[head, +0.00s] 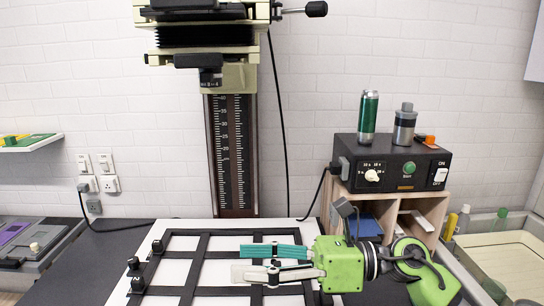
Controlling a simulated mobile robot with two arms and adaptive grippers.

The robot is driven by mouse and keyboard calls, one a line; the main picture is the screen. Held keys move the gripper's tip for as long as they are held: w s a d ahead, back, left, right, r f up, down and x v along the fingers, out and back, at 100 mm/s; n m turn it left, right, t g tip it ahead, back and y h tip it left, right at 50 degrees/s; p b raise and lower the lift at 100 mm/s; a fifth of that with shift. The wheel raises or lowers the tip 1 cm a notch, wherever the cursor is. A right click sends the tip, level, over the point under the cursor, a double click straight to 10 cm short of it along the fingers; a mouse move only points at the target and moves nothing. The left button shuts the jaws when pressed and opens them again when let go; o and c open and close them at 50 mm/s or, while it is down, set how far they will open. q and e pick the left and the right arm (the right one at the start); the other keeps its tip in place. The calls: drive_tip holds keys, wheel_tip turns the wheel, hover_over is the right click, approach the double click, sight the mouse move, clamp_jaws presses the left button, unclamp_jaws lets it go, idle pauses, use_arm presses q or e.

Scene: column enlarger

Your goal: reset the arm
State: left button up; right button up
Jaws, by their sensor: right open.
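My right gripper (272,262) is green, with one teal finger and one pale finger. It reaches in from the right with its fingers pointing left, over the black frame grid (200,262) on the white baseboard (185,243). The enlarger head (205,40) stands above on a dark column (231,155) with white scales. A black-knobbed lever (314,9) sticks out to the right of the head. My left gripper is not in view.
A black timer box (420,150) with a dial stands on a wooden shelf (436,205) at the right, carrying a green bottle (368,115) and a grey bottle (404,127). Trays (505,255) lie at the far right.

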drive_tip(key=w+d+r+m+t+h, duration=0.15)
drive_tip(key=w+d+m+t, duration=0.25)
drive_tip(key=m+t, duration=0.6)
drive_tip(key=w+d+r+m+t+h, duration=0.1)
drive_tip(key=w+d+r+m+t, duration=0.2)
drive_tip(key=m+t, duration=0.65)
drive_tip(key=d+f+m+g+h, duration=0.2)
drive_tip(key=d+f+m+h, duration=0.5)
drive_tip(key=f+m, duration=0.3)
drive_tip(key=d+f+m+g+h, duration=0.1)
drive_tip(key=d+f+m+h, duration=0.6)
drive_tip(key=f+m, duration=0.35)
drive_tip(key=s+d+f+m+g+h, duration=0.25)
drive_tip(key=s+f+m+g, duration=0.35)
drive_tip(key=s+f, duration=0.6)
drive_tip(key=s+f+m+g+y, duration=0.1)
drive_tip(key=s+f+m+g, duration=0.1)
drive_tip(key=s+f+g, duration=0.9)
drive_tip(key=s+f+t+b, duration=0.1)
drive_tip(key=s+f+b, duration=0.2)
drive_tip(key=f, duration=1.3)
drive_tip(key=s+f+t+b, duration=0.1)
drive_tip(key=s+f+b, duration=0.25)
drive_tip(key=f, duration=1.25)
drive_tip(key=s+d+f+g+b, duration=0.1)
drive_tip(key=s+d+f+b, duration=0.2)
drive_tip(key=s+f, duration=1.4)
wheel_tip(320, 180, down, 3)
drive_tip(key=shift+f+n, duration=0.15)
drive_tip(key=shift+n, duration=0.15)
